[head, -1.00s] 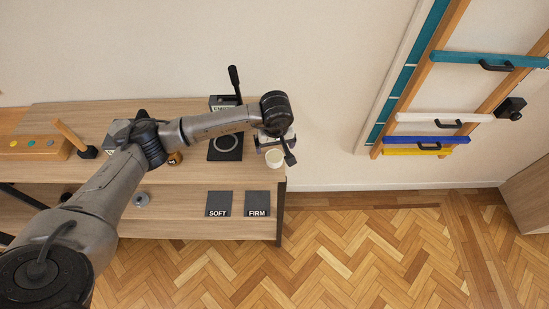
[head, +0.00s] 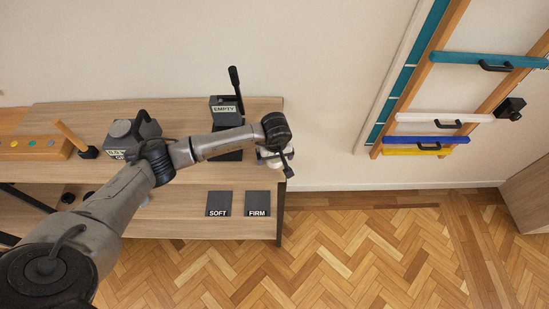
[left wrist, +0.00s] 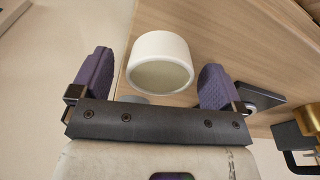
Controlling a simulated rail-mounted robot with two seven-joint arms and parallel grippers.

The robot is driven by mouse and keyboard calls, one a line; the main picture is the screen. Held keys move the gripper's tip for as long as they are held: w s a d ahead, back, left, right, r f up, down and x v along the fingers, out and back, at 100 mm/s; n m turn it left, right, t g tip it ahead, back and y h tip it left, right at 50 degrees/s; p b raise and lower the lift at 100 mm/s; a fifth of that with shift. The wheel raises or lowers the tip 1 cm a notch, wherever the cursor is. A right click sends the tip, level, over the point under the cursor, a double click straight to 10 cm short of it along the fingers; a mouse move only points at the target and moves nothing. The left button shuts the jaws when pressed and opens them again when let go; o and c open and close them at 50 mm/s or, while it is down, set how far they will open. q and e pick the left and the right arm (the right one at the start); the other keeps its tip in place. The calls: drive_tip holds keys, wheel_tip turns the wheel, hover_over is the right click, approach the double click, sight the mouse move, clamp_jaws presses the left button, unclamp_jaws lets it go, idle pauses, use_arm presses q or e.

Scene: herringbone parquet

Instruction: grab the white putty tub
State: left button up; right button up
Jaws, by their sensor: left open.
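The white putty tub (left wrist: 160,55) shows in the left wrist view, round and pale, with its flat greyish-green face turned toward the camera. It lies between and a little beyond the two purple finger pads of my left gripper (left wrist: 157,75), with a gap visible on each side. In the head view my left gripper (head: 275,157) is over the right end of the wooden bench and mostly hides the tub. The left gripper is open and holds nothing. My right gripper is not in view.
The wooden bench (head: 190,200) has SOFT (head: 219,203) and FIRM (head: 257,203) pads on its lower shelf. A lever device marked EMPTY (head: 226,110) stands behind my left arm, and a dark grey box (head: 130,130) is to its left. Parquet floor (head: 360,250) is clear at right.

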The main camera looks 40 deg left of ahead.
use_arm(q)
drive_tip(key=shift+c, duration=0.2)
drive_tip(key=c, duration=1)
drive_tip(key=shift+r, duration=0.1)
